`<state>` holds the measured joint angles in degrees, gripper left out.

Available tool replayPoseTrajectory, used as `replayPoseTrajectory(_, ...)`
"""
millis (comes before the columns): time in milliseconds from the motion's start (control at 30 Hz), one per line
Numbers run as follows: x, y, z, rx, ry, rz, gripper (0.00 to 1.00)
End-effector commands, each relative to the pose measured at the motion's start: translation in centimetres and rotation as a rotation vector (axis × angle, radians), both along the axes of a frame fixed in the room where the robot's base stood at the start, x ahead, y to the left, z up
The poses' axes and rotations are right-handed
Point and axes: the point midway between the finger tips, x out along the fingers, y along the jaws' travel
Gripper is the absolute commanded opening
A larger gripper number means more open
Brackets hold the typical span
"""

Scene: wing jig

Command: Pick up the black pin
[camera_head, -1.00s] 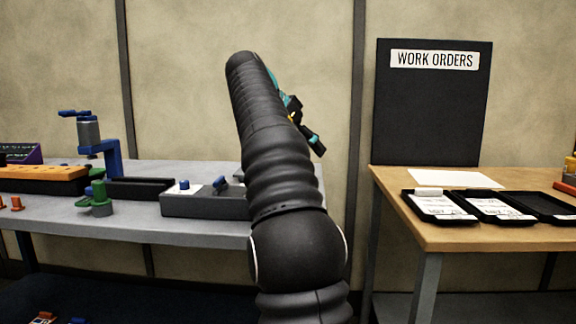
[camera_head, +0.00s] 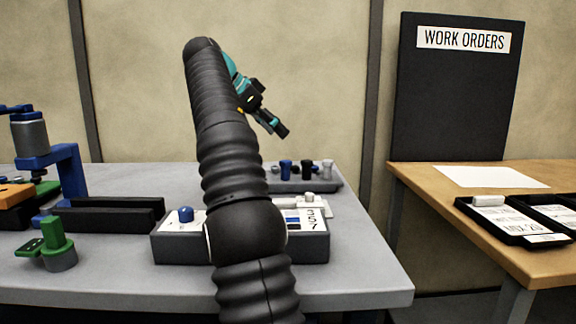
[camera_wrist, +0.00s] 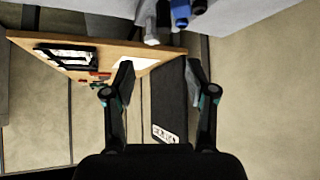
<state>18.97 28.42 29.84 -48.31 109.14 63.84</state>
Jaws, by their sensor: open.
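The black pin (camera_head: 307,168) stands in a grey holder (camera_head: 318,186) near the back right of the grey table, between a blue pin (camera_head: 286,170) and a light grey pin (camera_head: 327,169). In the wrist view a dark pin (camera_wrist: 198,6) shows at the top edge, beside the blue pin (camera_wrist: 180,13). My gripper (camera_head: 278,128) is open and empty, raised above and in front of the holder, apart from the pins. Its two fingers are spread in the wrist view (camera_wrist: 160,82). My arm hides part of the table.
A grey block (camera_head: 180,245) with a blue knob stands in front of the holder. Black bars, a blue clamp (camera_head: 68,165) and a green clamp (camera_head: 55,245) are at left. A wooden table (camera_head: 480,230) with black trays is at right, past a gap.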

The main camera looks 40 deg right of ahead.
Motion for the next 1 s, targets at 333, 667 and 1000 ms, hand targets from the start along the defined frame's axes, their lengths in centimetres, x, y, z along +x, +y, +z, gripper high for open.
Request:
replayPoseTrajectory(333,-1.0,-2.4,-1.8,0.000,0.001,-0.013,0.56)
replayPoseTrajectory(667,-1.8,-5.7,-5.6,0.000,0.001,-0.009,0.56)
replayPoseTrajectory(1000,-1.9,-6.9,-7.1,0.001,0.000,-0.006,0.56)
